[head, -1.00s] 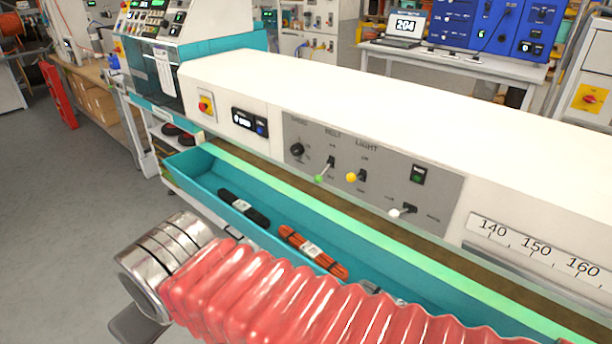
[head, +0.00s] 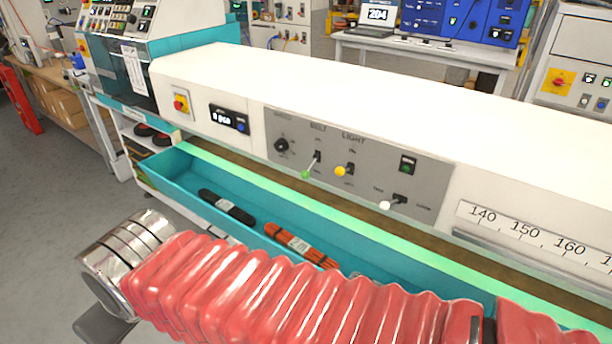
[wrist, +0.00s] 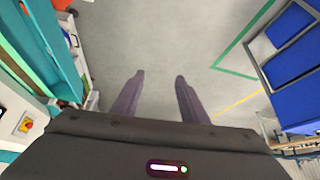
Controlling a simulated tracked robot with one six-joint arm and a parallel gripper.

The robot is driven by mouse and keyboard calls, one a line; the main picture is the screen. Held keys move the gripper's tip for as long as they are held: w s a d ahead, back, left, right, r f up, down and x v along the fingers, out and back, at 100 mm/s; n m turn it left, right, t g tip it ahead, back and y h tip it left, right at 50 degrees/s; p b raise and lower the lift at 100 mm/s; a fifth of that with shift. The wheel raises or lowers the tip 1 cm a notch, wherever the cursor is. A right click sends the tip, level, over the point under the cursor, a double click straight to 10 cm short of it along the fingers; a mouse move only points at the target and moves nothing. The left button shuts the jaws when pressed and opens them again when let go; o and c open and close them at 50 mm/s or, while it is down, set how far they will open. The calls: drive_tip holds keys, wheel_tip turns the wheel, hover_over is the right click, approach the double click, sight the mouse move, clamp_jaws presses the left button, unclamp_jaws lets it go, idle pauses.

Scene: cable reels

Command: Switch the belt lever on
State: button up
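The belt lever (head: 310,167) is the green-tipped lever under the word BELT on the grey control panel (head: 429,181). It slants down to the left, its green knob at the lower end. A yellow-knobbed lever (head: 342,171) under LIGHT stands just right of it, and a white-knobbed lever (head: 391,203) is further right. In the wrist view my gripper (wrist: 159,78) has its two fingers apart, with only floor between them.
A teal tray (head: 170,166) below the panel holds a black cable bundle (head: 226,207) and an orange cable bundle (head: 299,246). A dark knob (head: 281,146) is left of the belt lever. A yellow-and-red switch (head: 180,104) is further left. Open floor lies at left.

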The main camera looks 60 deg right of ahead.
drive_tip(key=w+d+f+m+t+h, duration=0.1)
drive_tip(key=w+d+m+t, duration=0.15)
drive_tip(key=w+d, duration=0.5)
drive_tip(key=w+d+f+m+t+h, duration=0.1)
drive_tip(key=w+d+m+t+h, duration=0.2)
drive_tip(key=w, duration=0.8)
drive_tip(key=w+d+f+m+h, duration=0.1)
drive_tip(key=d+f+m+h, duration=0.1)
drive_tip(key=d, duration=0.9)
drive_tip(key=m+g+h, duration=0.8)
drive_tip(key=g+h, duration=0.4)
drive_tip(key=g, duration=0.1)
approach(306, 173)
drive_tip(key=a, duration=0.1)
drive_tip(key=a+f, duration=0.1)
drive_tip(key=a, duration=0.1)
drive_tip(key=shift+w+f+t, duration=0.2)
drive_tip(key=shift+f+t, duration=0.05)
drive_tip(key=d, duration=1.3)
drive_tip(key=shift+s+d, duration=0.35)
drive_tip(key=shift+d, duration=0.05)
